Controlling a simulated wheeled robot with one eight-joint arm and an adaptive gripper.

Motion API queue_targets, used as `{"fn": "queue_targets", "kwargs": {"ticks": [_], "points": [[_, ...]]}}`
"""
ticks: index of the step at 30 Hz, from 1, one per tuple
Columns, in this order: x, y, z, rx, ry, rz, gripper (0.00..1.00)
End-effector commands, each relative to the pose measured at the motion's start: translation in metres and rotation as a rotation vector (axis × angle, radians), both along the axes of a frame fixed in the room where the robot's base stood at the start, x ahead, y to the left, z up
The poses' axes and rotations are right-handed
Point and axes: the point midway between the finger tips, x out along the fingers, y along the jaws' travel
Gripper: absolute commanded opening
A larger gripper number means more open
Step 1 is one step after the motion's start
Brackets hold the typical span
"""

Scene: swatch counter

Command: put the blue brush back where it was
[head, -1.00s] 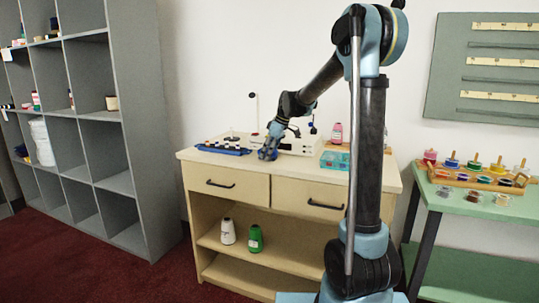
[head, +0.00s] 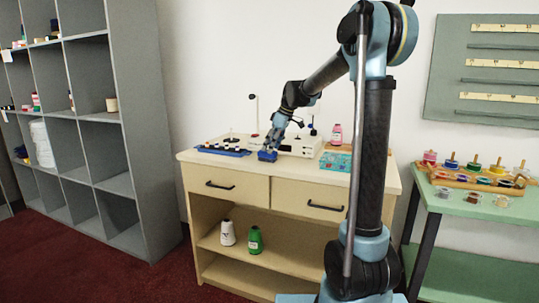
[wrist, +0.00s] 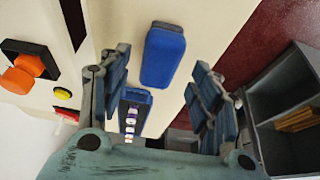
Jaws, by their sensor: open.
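A blue rounded block (head: 267,155), which may be the blue brush, sits on the counter top near its front edge, right of a blue rack. It also shows in the wrist view (wrist: 164,55); no bristles can be made out. My gripper (head: 270,146) is just above it, pointing down. In the wrist view my gripper (wrist: 160,92) has its fingers wide apart, with the block seen between and beyond them and nothing held. On the green table at the right, a jar with a blue top and wooden handle (head: 451,161) stands in a wooden rack.
The blue rack (head: 222,150) holds several small white-topped pieces. A white machine (head: 300,145) stands behind my gripper. A teal box (head: 337,161) and a pink bottle (head: 336,134) are to the right. The counter front (head: 225,164) has bare room.

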Motion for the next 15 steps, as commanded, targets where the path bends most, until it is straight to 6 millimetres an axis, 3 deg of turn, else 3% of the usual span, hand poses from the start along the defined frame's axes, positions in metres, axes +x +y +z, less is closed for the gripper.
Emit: {"fn": "queue_targets", "kwargs": {"ticks": [7, 15], "points": [[-0.006, -0.018, 0.043, -0.001, 0.001, -0.002, 0.58], [-0.009, -0.027, 0.066, -0.001, 0.001, -0.002, 0.58]]}}
